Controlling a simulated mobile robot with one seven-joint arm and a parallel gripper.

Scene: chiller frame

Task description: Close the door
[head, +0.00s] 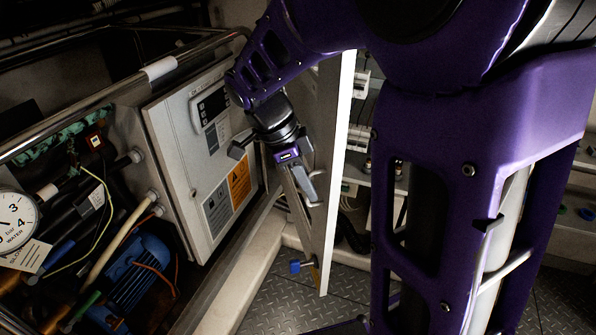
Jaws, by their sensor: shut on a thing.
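The door (342,150) is a tall pale panel seen almost edge-on, with a bright white edge. It stands open, and shelves with wiring show to its right. My gripper (303,183) is at the door's left face, about halfway down it. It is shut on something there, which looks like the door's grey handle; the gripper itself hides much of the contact. My purple arm covers the upper part of the door and much of the right side of the view.
A grey control box (205,150) with a keypad and an orange warning label stands left of the door. A metal rail (120,90), a gauge (14,222) and a blue motor (135,275) are further left. Tread-plate floor (285,305) lies below.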

